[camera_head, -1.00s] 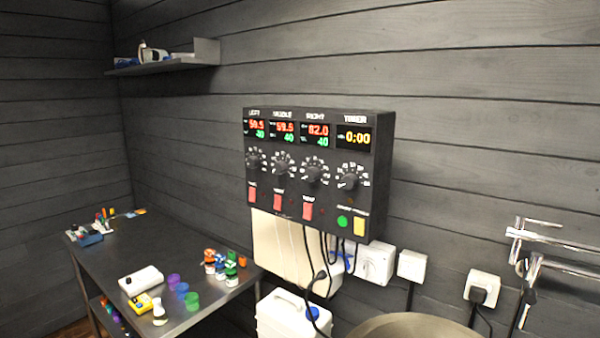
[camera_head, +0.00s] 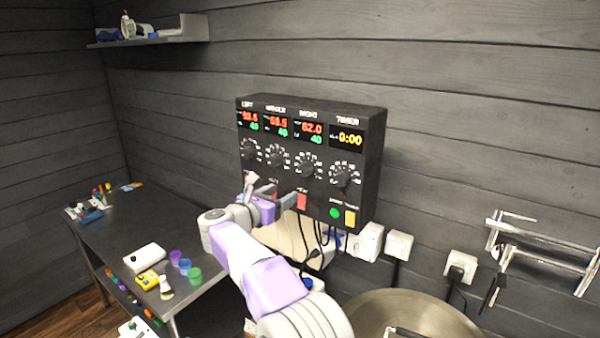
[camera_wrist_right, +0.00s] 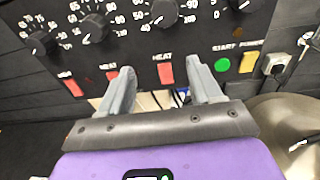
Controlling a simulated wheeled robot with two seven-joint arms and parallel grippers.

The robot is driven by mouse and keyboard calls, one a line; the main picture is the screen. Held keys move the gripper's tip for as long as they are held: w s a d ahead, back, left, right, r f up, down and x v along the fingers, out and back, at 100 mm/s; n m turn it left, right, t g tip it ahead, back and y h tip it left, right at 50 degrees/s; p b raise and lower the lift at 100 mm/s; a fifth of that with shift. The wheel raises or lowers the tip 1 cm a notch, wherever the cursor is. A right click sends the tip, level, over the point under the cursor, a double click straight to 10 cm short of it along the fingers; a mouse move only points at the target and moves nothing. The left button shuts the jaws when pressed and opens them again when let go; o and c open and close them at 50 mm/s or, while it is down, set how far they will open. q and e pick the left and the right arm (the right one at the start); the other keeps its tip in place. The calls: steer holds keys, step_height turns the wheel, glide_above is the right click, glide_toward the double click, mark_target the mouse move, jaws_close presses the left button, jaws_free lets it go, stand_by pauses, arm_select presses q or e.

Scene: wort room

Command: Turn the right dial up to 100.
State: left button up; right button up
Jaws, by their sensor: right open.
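The right dial (camera_head: 306,167) is a black knob with a white number scale. It is third from the left on the black control box (camera_head: 378,150), below the RIGHT display (camera_head: 311,131), which shows red 82.0 above green 40. The dial also shows at the top of the right wrist view (camera_wrist_right: 163,12), partly cut off by the frame edge. My right gripper (camera_head: 268,188) is open and empty at the lower front of the box, below and left of the right dial. In the wrist view its fingers (camera_wrist_right: 160,80) lie below the dial, apart from it. My left gripper is out of view.
Other dials (camera_head: 276,160) (camera_head: 343,178) flank the right dial. Red heat switches (camera_head: 302,201), a green button (camera_head: 335,213) and a yellow one (camera_head: 350,218) sit below. A metal table (camera_head: 135,220) is left; a round metal vessel (camera_head: 420,312) is below right.

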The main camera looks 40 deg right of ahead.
mark_target(303, 171)
steer(key=shift+g+h, duration=0.3)
steer(key=shift+h, duration=0.4)
steer(key=d+r, duration=0.1)
steer(key=d, duration=0.1)
steer(key=d+r+p, duration=0.1)
steer(key=d, duration=0.2)
steer(key=w+d+r+p, duration=0.1)
steer(key=d+r, duration=0.1)
steer(key=shift+d, duration=0.35)
steer(key=c, duration=1)
steer(key=shift+m, duration=0.3)
steer(key=shift+c, duration=0.2)
steer(key=shift+f, duration=0.1)
